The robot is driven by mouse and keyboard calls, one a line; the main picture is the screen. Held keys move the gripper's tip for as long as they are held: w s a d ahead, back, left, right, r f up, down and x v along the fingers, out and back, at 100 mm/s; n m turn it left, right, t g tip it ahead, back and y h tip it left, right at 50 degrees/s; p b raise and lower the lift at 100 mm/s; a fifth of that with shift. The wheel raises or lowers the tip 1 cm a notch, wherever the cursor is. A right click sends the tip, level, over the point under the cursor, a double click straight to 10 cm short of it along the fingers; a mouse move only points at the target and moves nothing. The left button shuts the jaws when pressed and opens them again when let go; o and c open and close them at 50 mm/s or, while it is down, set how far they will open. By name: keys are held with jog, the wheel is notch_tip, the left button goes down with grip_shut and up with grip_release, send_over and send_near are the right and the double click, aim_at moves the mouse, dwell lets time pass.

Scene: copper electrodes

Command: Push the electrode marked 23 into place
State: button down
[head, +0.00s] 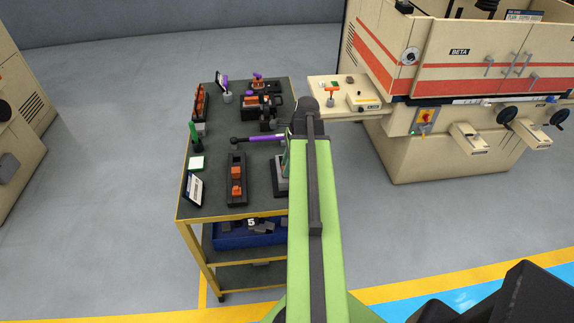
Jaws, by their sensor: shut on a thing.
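My gripper (288,135) is mostly hidden behind my green arm; only a small dark part shows at the arm's left edge. It is shut on the right end of a purple-handled tool (265,138), whose dark round head points left over the table. I cannot tell how far the tool is above the top. Orange copper electrodes (237,190) sit in a long black holder (237,204) in front of the tool. More orange pieces stand in a rack (199,100) at the back left and a black fixture (257,101) at the back. No mark 23 is readable.
The dark-topped cart (215,205) has a yellow frame and a blue bin marked 5 (230,240) below. A green-handled item (195,137), a white pad (197,163) and a tablet (194,190) line its left side. The beige BETA machine (435,70) stands right; floor is clear left.

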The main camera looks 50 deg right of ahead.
jog(key=shift+f+b, duration=0.8)
jog(key=shift+f, duration=0.1)
jog(key=c, duration=1)
grip_release()
jog(key=p+v, duration=1.7)
jog(key=shift+s+r, duration=0.1)
jog(key=shift+r, duration=0.1)
